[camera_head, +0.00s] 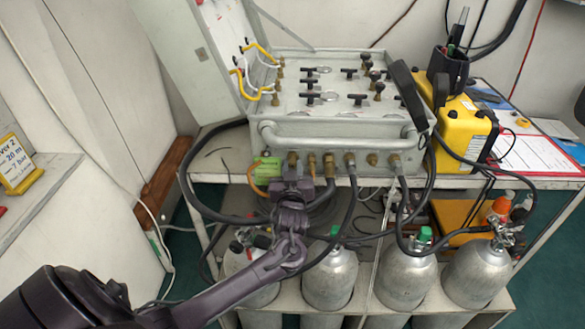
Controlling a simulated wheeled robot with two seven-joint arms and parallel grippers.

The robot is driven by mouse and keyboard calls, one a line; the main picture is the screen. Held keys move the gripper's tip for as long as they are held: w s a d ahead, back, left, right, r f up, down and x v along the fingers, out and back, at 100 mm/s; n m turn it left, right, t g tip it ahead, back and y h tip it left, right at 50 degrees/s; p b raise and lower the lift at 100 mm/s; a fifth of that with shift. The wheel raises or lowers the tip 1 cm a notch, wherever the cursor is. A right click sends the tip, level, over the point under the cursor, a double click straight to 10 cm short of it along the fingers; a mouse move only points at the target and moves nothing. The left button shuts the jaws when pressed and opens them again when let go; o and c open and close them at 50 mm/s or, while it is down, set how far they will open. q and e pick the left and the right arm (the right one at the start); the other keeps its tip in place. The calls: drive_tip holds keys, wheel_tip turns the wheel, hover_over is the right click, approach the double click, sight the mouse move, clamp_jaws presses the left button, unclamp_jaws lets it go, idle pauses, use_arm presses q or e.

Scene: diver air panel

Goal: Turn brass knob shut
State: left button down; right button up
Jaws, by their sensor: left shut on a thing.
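The grey air panel box (345,125) stands on the bench with black T-handles and small knobs on its top. A row of brass fittings runs along the lower front face. My left gripper (292,171) reaches up from below to the left end of this row. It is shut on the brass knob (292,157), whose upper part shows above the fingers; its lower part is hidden. How far the knob is turned cannot be told. My right gripper is not in view.
Several grey cylinders (330,278) stand below the bench, with black hoses looping in front. A green and orange fitting (265,168) sits just left of my left gripper. A yellow case (465,130) and a clipboard (535,152) lie to the right.

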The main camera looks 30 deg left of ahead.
use_arm(q)
drive_tip(key=m+p, duration=0.4)
drive_tip(key=m, duration=0.1)
drive_tip(key=shift+r, duration=0.15)
drive_tip(key=m+p, duration=0.3)
drive_tip(key=m, duration=0.3)
drive_tip(key=shift+m+p, duration=0.3)
drive_tip(key=shift+p, duration=0.1)
drive_tip(key=m+p, duration=0.2)
drive_tip(key=m, duration=0.2)
drive_tip(key=shift+m, duration=0.3)
drive_tip(key=shift+m+p, duration=0.4)
drive_tip(key=shift+m, duration=0.2)
drive_tip(key=c, duration=1.5)
unclamp_jaws()
